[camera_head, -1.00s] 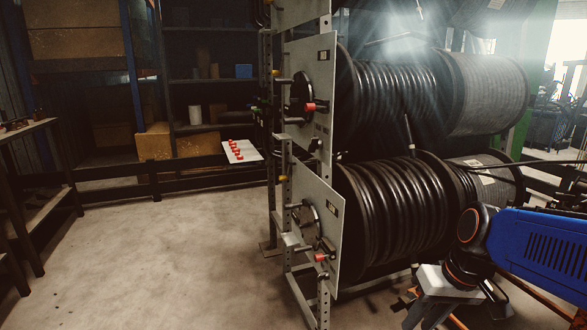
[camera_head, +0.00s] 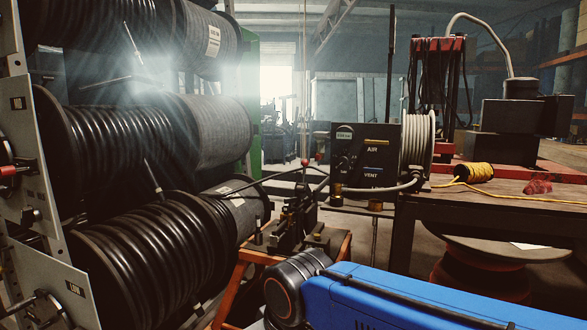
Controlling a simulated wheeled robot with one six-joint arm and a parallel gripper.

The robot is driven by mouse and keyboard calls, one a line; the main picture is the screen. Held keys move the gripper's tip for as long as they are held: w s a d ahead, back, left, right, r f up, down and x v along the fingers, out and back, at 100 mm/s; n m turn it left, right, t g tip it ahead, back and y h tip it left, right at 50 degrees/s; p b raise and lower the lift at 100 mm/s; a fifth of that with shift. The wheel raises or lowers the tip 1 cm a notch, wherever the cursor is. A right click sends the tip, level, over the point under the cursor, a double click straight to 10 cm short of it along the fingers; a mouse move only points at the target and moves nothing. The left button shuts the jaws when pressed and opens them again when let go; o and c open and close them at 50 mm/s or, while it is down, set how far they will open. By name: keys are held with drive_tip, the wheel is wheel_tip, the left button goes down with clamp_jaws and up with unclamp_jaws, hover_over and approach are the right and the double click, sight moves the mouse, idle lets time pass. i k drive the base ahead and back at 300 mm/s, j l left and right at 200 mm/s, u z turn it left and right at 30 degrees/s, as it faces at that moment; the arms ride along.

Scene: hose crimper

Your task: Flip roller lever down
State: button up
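Which part is the roller lever I cannot tell for sure. A small dark machine (camera_head: 294,222) on an orange stand (camera_head: 238,278) is in the middle of the head view. On the reel rack at the left, a red-tipped handle (camera_head: 8,170) shows at the picture's edge. My blue arm crosses the lower right, and its dark joint is just in front of the orange stand. My gripper is out of view.
Large reels of black hose (camera_head: 150,262) fill the left side. A black box marked AIR and VENT (camera_head: 366,160) stands right of the machine. A workbench (camera_head: 500,200) at the right bears a yellow rope spool (camera_head: 474,172). Little free floor shows.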

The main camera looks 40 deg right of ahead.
sight(303, 188)
drive_tip(key=k+z, duration=0.15)
drive_tip(key=z, duration=0.95)
drive_tip(key=i+j+z, duration=0.1)
drive_tip(key=i+j, duration=0.3)
drive_tip(key=j, duration=0.25)
drive_tip(key=i+j+z, duration=0.15)
drive_tip(key=i+j, duration=0.2)
drive_tip(key=j, duration=0.3)
drive_tip(key=i+j+z, duration=0.15)
drive_tip(key=j, duration=0.2)
